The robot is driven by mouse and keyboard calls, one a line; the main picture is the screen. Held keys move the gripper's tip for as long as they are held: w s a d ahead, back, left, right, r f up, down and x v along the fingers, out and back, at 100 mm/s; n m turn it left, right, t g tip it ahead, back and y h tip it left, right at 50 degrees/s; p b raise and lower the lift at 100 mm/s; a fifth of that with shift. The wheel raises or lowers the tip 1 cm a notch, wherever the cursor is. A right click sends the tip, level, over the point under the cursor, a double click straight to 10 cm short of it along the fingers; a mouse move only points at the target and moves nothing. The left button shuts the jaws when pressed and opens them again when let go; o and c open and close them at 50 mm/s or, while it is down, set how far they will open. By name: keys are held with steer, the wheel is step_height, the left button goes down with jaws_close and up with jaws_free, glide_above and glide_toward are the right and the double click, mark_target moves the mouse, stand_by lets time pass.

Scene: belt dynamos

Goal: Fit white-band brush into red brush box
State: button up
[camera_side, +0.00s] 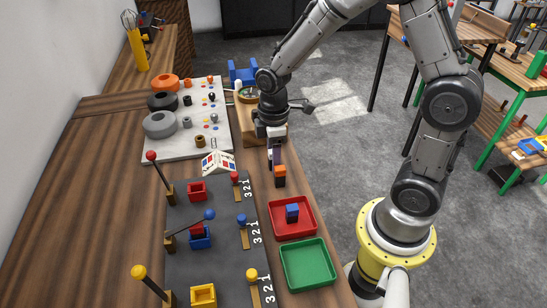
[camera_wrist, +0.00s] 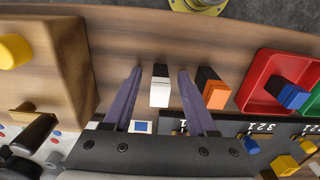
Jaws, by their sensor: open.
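The white-band brush (camera_wrist: 160,94), black with a white upper part, stands on the bench between the two purple fingers of my gripper (camera_wrist: 159,78) in the wrist view. Gaps show on both sides, so the fingers are open around it without gripping. In the side view my gripper (camera_side: 275,158) points down at the bench's right edge and largely hides this brush. The red brush box (camera_side: 197,191) is an open-topped square on the dark mat, left of my gripper. A red-knobbed lever (camera_side: 159,172) stands at its left.
An orange-band brush (camera_wrist: 214,92) stands just outside my right finger. A red tray (camera_side: 271,218) holds a blue-band brush (camera_side: 292,211); a green tray (camera_side: 308,264) is empty. A blue box (camera_side: 200,243) holds a red-topped piece; a yellow box (camera_side: 203,296) is nearer. A wooden block (camera_wrist: 60,60) stands left.

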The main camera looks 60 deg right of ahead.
jaws_close()
steer(key=shift+c, duration=1.6)
jaws_free()
steer(key=shift+r, duration=0.25)
steer(key=shift+r, duration=0.35)
steer(key=shift+r, duration=0.65)
jaws_close()
